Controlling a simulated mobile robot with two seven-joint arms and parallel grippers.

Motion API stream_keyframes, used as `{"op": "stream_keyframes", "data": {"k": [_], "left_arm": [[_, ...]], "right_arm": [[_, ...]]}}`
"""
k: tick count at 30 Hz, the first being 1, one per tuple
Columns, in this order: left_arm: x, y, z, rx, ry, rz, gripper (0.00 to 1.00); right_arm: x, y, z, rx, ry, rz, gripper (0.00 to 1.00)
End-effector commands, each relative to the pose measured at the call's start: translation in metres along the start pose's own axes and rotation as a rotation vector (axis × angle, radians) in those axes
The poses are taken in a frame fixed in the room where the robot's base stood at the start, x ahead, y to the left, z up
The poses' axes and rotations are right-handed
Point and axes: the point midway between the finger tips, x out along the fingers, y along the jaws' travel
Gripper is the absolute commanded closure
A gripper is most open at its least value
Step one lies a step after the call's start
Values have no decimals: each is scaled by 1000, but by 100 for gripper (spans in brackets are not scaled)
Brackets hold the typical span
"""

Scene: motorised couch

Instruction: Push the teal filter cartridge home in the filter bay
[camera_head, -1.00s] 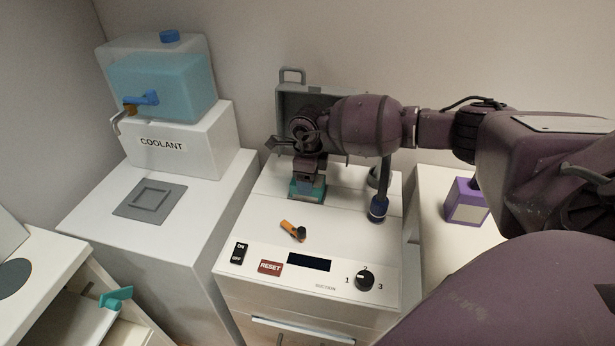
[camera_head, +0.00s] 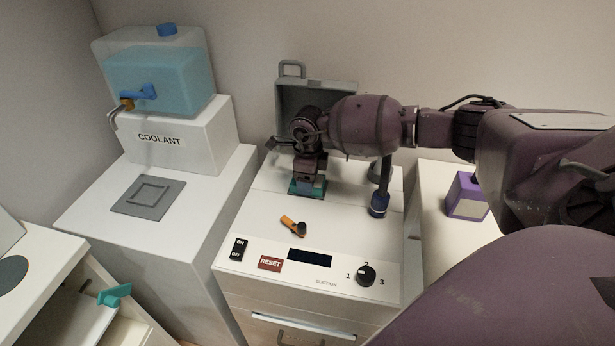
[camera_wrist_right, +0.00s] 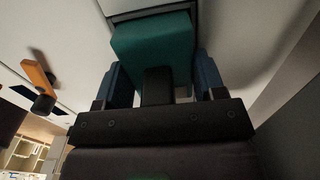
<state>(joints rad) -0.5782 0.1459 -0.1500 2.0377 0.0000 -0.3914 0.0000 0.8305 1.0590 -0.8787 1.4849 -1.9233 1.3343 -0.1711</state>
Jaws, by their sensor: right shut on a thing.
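The teal filter cartridge (camera_head: 318,191) is at the top rear of the white suction unit, under my right gripper (camera_head: 309,181). In the right wrist view the cartridge (camera_wrist_right: 150,42) is a green-teal block at a grey-edged opening. My right gripper (camera_wrist_right: 163,78) is shut on it, with a blue finger on each side. The filter bay is mostly hidden by the arm and cartridge; I cannot tell how deep the cartridge sits. An open grey lid (camera_head: 343,92) with a handle stands behind. My left gripper is not in view.
An orange-and-black piece (camera_head: 292,225) lies on the unit's top, behind the control panel with its RESET button (camera_head: 270,262) and dial (camera_head: 365,275). A dark blue hose end (camera_head: 379,205) stands to the right. The coolant tank (camera_head: 155,80) is left, a purple box (camera_head: 466,196) right.

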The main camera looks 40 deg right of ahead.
Motion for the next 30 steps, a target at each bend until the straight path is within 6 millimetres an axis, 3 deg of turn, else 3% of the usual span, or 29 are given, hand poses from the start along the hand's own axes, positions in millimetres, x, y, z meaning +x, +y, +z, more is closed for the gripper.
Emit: {"op": "stream_keyframes", "data": {"k": [12, 13, 18, 30], "left_arm": [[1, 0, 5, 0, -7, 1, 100], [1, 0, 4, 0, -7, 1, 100], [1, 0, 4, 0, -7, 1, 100], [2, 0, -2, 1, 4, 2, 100]], "right_arm": [[7, 0, 0, 0, -1, 0, 89], [7, 0, 0, 0, -1, -1, 33], [6, 0, 0, 0, -1, -1, 7], [7, 0, 0, 0, 0, 0, 7]]}}
